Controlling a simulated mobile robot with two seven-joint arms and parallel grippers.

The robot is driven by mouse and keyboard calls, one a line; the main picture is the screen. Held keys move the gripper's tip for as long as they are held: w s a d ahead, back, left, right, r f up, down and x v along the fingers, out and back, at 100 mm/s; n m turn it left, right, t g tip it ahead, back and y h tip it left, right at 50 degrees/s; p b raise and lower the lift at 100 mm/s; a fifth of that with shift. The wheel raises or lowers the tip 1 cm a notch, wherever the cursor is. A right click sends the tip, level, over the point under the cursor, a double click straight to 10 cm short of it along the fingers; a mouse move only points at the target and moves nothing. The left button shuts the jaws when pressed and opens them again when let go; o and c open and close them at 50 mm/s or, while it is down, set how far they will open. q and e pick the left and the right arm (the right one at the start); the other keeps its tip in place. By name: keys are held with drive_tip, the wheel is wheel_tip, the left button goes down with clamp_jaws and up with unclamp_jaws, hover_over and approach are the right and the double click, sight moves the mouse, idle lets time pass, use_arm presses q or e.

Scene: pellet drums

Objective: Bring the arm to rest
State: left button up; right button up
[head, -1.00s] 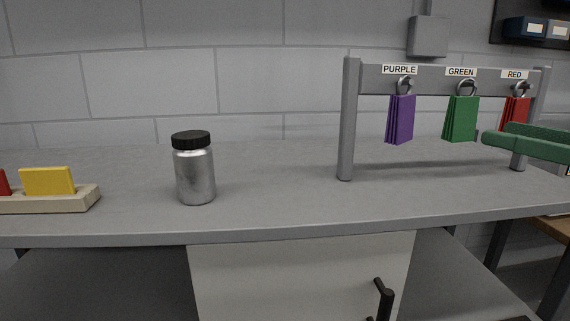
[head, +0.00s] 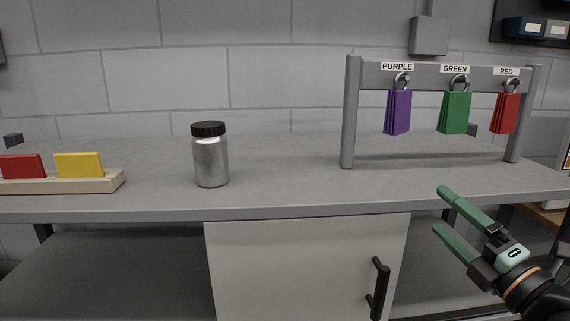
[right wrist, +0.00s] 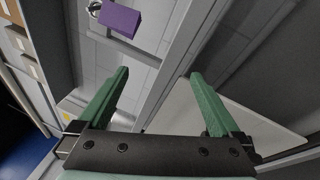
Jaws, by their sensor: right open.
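My right gripper (head: 440,210) has green fingers spread apart, with nothing between them. In the head view it is at the lower right, in front of the counter's front edge and below the hanging tags. In the right wrist view its two fingers (right wrist: 155,85) point towards the counter, apart and empty. My left gripper is not in the head view.
A rack (head: 349,115) on the counter (head: 290,180) holds purple (head: 397,112), green (head: 454,112) and red (head: 505,113) tags. A silver jar (head: 211,160) with a black lid stands left of it. A wooden holder (head: 100,185) carries red and yellow plates. The cabinet door (head: 300,265) is shut.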

drive_tip(key=s+f+m+g+h, duration=0.35)
drive_tip(key=f+m, duration=0.45)
drive_tip(key=f, duration=0.4)
drive_tip(key=s+f+m+g+h, duration=0.35)
drive_tip(key=f+m, duration=0.45)
drive_tip(key=f, duration=0.5)
drive_tip(key=s+a+f+m+g+y, duration=0.1)
drive_tip(key=s+a+f+m+g, duration=0.25)
drive_tip(key=s+f, duration=0.5)
drive_tip(key=s+a+f+m+g, duration=0.2)
drive_tip(key=s+f+m+g, duration=0.25)
drive_tip(key=s, duration=0.65)
use_arm(q)
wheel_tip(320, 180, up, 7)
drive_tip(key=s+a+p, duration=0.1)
drive_tip(key=p, duration=0.7)
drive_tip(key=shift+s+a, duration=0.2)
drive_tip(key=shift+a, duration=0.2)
use_arm(e)
drive_tip(key=w+a+f+t+y, duration=0.2)
drive_tip(key=w+a+t, duration=0.2)
drive_tip(key=t, duration=0.1)
drive_tip(key=shift+a+f+n, duration=0.3)
drive_tip(key=shift+f+n, duration=0.1)
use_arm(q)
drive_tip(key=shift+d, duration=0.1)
